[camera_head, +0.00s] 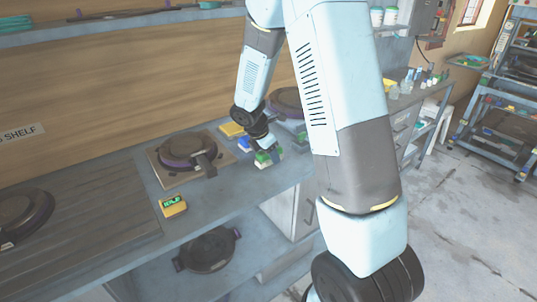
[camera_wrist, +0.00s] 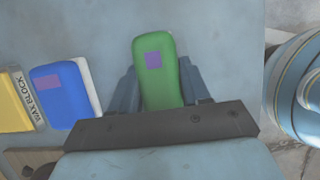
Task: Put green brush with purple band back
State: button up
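The green brush with a small purple patch (camera_wrist: 153,60) stands out in the middle of the wrist view. My gripper (camera_wrist: 160,90) has one finger on each long side of it, close against it, and appears shut on it. In the head view the green brush (camera_head: 267,157) is at the front edge of the counter, under my gripper (camera_head: 270,150). A blue brush with a purple patch (camera_wrist: 62,85) lies to its left, beside a yellow wax block (camera_wrist: 14,100). Whether the green brush touches the counter is hard to tell.
Another dark press (camera_head: 22,215) is at the left. Bottles (camera_head: 415,78) stand at the back right. My arm hides part of the counter.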

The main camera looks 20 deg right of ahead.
jog(key=o, duration=0.5)
jog(key=v, duration=1.2)
jog(key=shift+d+r, duration=0.1)
jog(key=s+d+r+m+t+y, duration=0.2)
jog(key=s+d+r+m, duration=0.2)
jog(key=s+r+m, duration=0.7)
jog(key=shift+s+a+r+m+t+y, duration=0.1)
jog(key=shift+s+r+m+t+y, duration=0.3)
jog(key=shift+s+r+m, duration=1.2)
jog(key=shift+s+r+m+t+y, duration=0.35)
jog(key=shift+s+m, duration=1.6)
jog(key=shift+s, duration=1.75)
jog(key=shift+s+a+r+m+t+y, duration=0.1)
jog(key=shift+s+r+m+t+y, duration=0.3)
jog(key=shift+s+r+m, duration=1.2)
jog(key=shift+s+f, duration=0.65)
jog(key=shift+s, duration=0.4)
